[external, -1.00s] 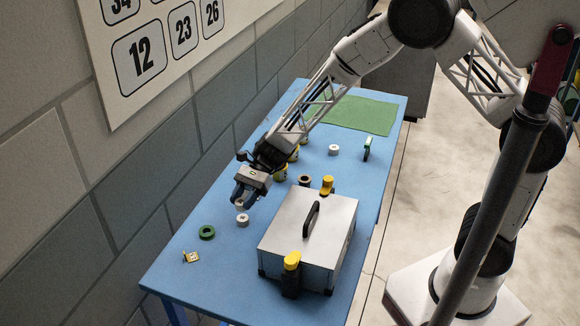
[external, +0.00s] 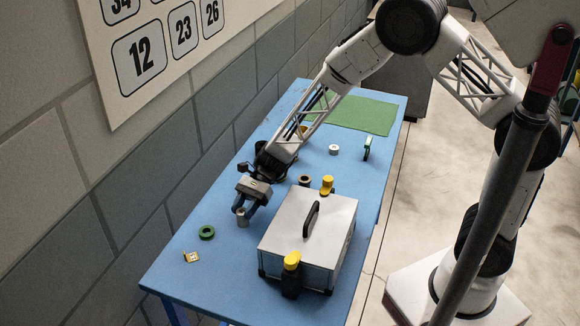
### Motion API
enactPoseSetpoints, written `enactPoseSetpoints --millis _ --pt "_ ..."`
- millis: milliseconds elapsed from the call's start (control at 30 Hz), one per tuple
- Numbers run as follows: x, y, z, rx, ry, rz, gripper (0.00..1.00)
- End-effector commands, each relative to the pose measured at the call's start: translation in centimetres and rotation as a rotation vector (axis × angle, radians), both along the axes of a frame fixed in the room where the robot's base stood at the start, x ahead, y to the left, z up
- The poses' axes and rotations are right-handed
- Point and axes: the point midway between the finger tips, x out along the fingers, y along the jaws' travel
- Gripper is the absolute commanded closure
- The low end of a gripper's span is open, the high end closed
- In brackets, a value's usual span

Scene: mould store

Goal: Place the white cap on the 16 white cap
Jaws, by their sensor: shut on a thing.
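My gripper (external: 243,212) points down over the left part of the blue table. Its fingers are around the upper part of a small, pale grey-white stack. The held white cap (external: 241,212) is mostly covered by the fingers. A second white cap (external: 242,223) stands on the table directly below it. The two look in line, one over the other; I cannot tell whether they touch. Another white cap (external: 334,150) stands apart, farther back near the green mat. No number can be read on any cap.
A silver case (external: 285,225) with a black handle stands close to the right of my gripper. A green ring (external: 207,232) and a small yellow piece (external: 191,257) lie at the left front. A green mat (external: 365,114) covers the back. My forearm hides some yellow items.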

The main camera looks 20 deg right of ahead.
Motion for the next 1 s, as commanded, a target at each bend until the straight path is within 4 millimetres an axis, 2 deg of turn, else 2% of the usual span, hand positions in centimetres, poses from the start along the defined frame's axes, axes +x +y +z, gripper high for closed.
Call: enactPoseSetpoints --millis 33,67,200,233,700,1000 --pt "0.0 0.0 -0.1 0.0 0.0 0.0 0.86" --pt "0.0 0.0 -0.2 0.0 0.0 0.0 0.62" --pt "0.0 0.0 -0.1 0.0 0.0 0.0 0.41" --pt "0.0 0.0 -0.1 0.0 0.0 0.0 0.38" --pt "0.1 -0.1 0.3 0.0 0.0 0.0 0.38" --pt "1.6 -2.1 1.3 0.0 -0.001 -0.002 0.38"
